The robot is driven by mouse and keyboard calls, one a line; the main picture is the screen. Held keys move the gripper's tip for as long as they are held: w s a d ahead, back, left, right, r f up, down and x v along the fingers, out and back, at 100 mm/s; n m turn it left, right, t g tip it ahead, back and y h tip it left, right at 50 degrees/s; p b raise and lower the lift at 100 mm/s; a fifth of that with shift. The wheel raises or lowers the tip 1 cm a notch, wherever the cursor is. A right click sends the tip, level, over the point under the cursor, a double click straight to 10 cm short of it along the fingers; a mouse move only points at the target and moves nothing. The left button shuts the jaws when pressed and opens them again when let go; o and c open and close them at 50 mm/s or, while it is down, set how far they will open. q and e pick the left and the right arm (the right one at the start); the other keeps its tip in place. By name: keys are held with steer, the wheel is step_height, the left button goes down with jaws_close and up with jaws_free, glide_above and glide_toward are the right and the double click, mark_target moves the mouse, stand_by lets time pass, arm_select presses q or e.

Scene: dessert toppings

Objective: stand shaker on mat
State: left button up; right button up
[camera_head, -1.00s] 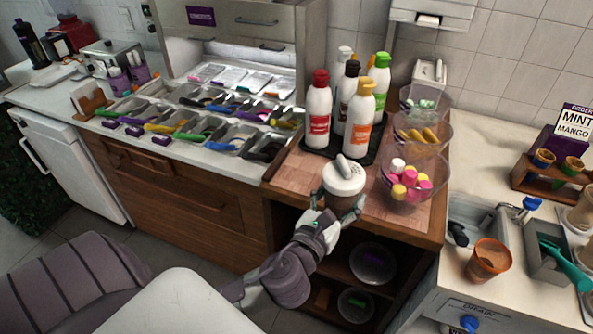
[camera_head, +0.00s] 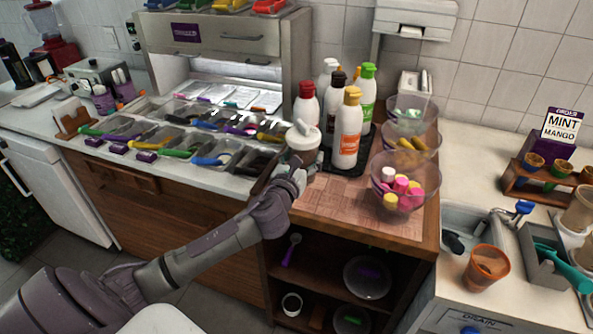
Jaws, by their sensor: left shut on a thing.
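The shaker (camera_head: 303,138), with a white lid and a spout-like handle on top, is held upright in my left gripper (camera_head: 297,172). The gripper is shut around its lower body, which is mostly hidden by the fingers. It is near the left edge of the wooden counter top, in front of the red-capped bottle. I cannot tell whether its base touches anything. A black mat (camera_head: 347,169) lies under several bottles just to the right and behind. My right gripper is not in view.
Several squeeze bottles (camera_head: 348,135) stand close behind the shaker. Glass bowls (camera_head: 410,181) of toppings line the right side. The light checkered wood board (camera_head: 345,202) is clear in front of the bottles. Topping bins (camera_head: 217,152) are at left; an open shelf (camera_head: 330,275) is below.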

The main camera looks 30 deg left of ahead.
arm_select(q)
steer(key=shift+w+a+f, duration=0.1)
steer(key=shift+a+f, duration=0.2)
steer(key=shift+a, duration=0.2)
steer(key=shift+w+a+f, duration=0.1)
steer(key=shift+a+f, duration=0.15)
steer(key=shift+a, duration=0.2)
steer(key=shift+a+f, duration=0.1)
steer(key=shift+f, duration=0.15)
step_height(320, 180, down, 4)
steer(key=shift+r+b, duration=0.25)
steer(key=shift+b, duration=0.2)
steer(key=shift+f, duration=0.1)
steer(key=shift+f, duration=0.15)
steer(key=o, duration=1.4)
steer(key=shift+s, duration=0.1)
